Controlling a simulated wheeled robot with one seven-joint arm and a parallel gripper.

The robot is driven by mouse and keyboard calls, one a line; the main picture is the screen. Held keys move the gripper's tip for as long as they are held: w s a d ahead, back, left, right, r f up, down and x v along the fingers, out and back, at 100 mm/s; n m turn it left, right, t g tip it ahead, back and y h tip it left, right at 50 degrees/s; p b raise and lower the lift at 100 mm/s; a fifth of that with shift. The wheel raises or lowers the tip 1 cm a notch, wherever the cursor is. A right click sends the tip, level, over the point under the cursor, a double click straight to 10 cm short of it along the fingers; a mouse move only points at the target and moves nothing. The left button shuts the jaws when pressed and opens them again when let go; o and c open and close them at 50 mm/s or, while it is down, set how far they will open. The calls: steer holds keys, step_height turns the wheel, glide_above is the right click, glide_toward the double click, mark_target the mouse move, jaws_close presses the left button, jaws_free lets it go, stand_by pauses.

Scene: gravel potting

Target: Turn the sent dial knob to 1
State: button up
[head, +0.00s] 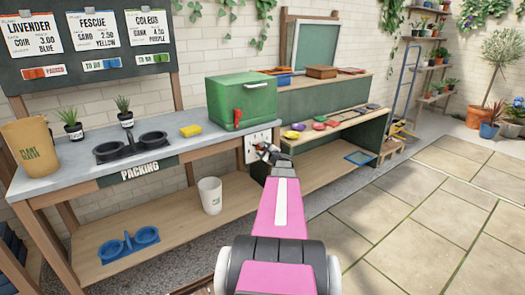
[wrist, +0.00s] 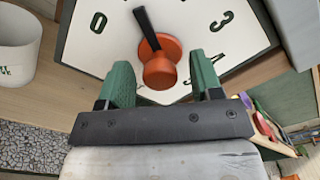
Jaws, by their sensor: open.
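The sent dial is a white plate (wrist: 105,52) with a dark edge and black numerals in the wrist view. A 0 shows at upper left and a 3 at upper right; another numeral by the right finger is partly hidden. Its orange knob (wrist: 160,70) has a black pointer bar tilted up and slightly left, between the 0 and the 3. My gripper (wrist: 162,75) is open, one green finger on each side of the knob, with gaps showing. In the head view the dial plate (head: 252,150) is on the bench end, with my gripper (head: 268,153) in front, hiding part of it.
A green box (head: 242,103) with a red handle stands on the packing bench (head: 75,172) above the dial. A white cup (head: 210,196) is on the lower shelf. A shelf with coloured bowls (head: 320,127) is to the right. Open paving lies at right.

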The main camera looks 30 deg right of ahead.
steer(key=s, duration=1)
steer(key=shift+s+d, duration=0.15)
steer(key=shift+d, duration=0.2)
steer(key=a+f+n+g+y, duration=0.35)
steer(key=a+n, duration=0.25)
steer(key=a, duration=0.8)
steer(key=a+f+n+g+y, duration=0.2)
steer(key=a+n+g, duration=0.35)
steer(key=a, duration=0.75)
steer(key=s+a+f+n+g+h, duration=0.2)
steer(key=s+a+n+g+h, duration=0.1)
steer(key=s+a+n, duration=0.4)
steer(key=s+a+f+n+g+h, duration=0.2)
steer(key=s+a+n+g+h, duration=0.2)
steer(key=a, duration=0.7)
steer(key=shift+s+f+n+g, duration=0.35)
steer(key=shift+s+n+g, duration=0.65)
steer(key=shift+s+n, duration=0.5)
steer(key=shift+s+a, duration=0.1)
steer(key=shift+s, duration=0.05)
